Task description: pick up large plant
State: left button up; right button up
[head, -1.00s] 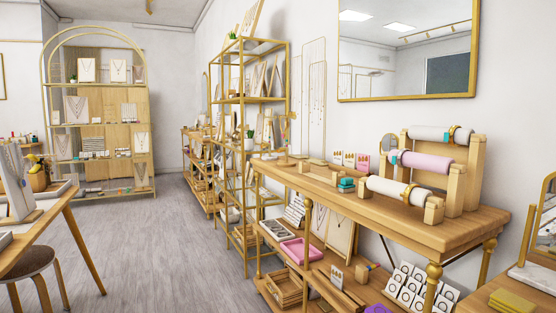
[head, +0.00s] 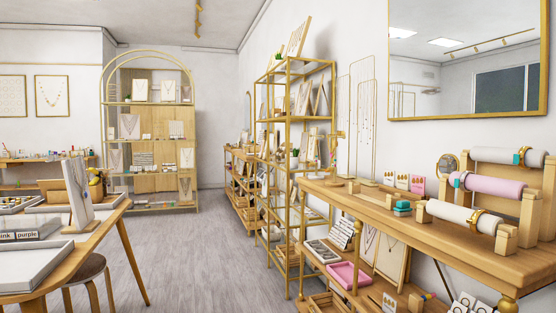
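I see no large plant in the head view. Only small green plants show: one on a middle shelf of the gold shelf unit (head: 295,153), one at the top of that unit (head: 279,54), and a tiny one on the arched shelf (head: 127,99). Neither of my grippers is in view.
A wooden table (head: 118,216) with trays and a necklace stand is at the left, with a stool (head: 86,270) by it. A wooden display table (head: 420,225) with bracelet rolls lines the right wall. The grey floor (head: 200,260) between them is clear.

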aim_at(294, 160)
jog(key=i+j+u, duration=0.35)
jog(key=i, duration=0.9)
jog(key=i+j+u, duration=0.1)
jog(key=i+u, duration=0.25)
jog(key=i, duration=0.9)
jog(key=i+z, duration=0.1)
jog(key=i, duration=0.65)
jog(key=i+j, duration=0.1)
jog(key=i, duration=0.6)
jog(key=i+j+z, duration=0.15)
jog(key=i, duration=0.55)
jog(key=i+l, duration=0.05)
